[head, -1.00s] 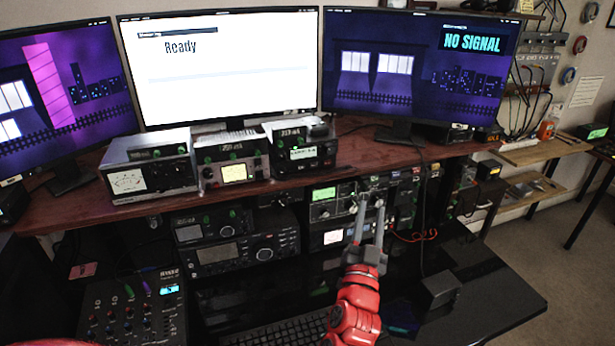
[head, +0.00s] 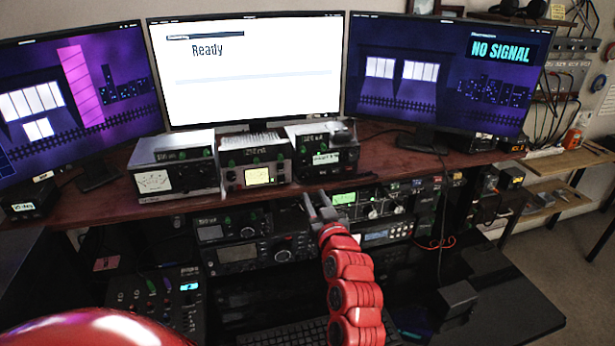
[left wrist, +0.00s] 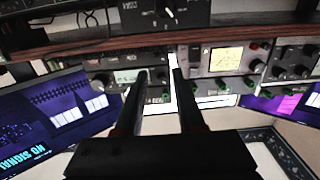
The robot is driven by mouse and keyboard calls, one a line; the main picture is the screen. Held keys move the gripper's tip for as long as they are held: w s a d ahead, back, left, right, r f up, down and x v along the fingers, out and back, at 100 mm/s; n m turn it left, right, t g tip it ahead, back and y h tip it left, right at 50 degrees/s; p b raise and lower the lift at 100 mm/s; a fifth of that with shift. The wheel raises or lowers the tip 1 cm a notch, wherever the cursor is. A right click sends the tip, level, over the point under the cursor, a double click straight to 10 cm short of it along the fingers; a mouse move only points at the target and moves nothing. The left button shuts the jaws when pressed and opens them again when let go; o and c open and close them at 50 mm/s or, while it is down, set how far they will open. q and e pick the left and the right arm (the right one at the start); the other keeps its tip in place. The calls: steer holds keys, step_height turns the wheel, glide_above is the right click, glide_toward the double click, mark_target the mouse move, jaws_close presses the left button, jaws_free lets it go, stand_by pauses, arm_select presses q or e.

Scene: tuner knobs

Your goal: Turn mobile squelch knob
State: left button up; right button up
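My left gripper (head: 318,200) is open and empty, its two fingers apart and pointing at the radio rack under the shelf. It is just left of a unit with a green display (head: 345,198) and several knobs (head: 373,212). Left of the gripper are a large dark radio (head: 235,253) and a smaller radio (head: 222,229) above it. In the left wrist view the open gripper (left wrist: 157,72) has its fingertips in front of radios with displays and knobs; the view appears upside down. I cannot read which knob is the mobile squelch. My right gripper is not in view.
Three monitors stand behind the wooden shelf (head: 110,208), with the silver meter box (head: 175,170) and two other units on it. A mixer (head: 150,297) is at lower left, a keyboard (head: 290,335) at the bottom, a small black box (head: 458,298) at right.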

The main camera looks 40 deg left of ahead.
mark_target(305, 178)
arm_select(q)
steer(key=p+x, duration=0.1)
steer(key=x, duration=0.7)
steer(key=shift+w+p, duration=0.1)
steer(key=shift+p, duration=0.3)
steer(key=shift+c, duration=0.3)
jaws_close()
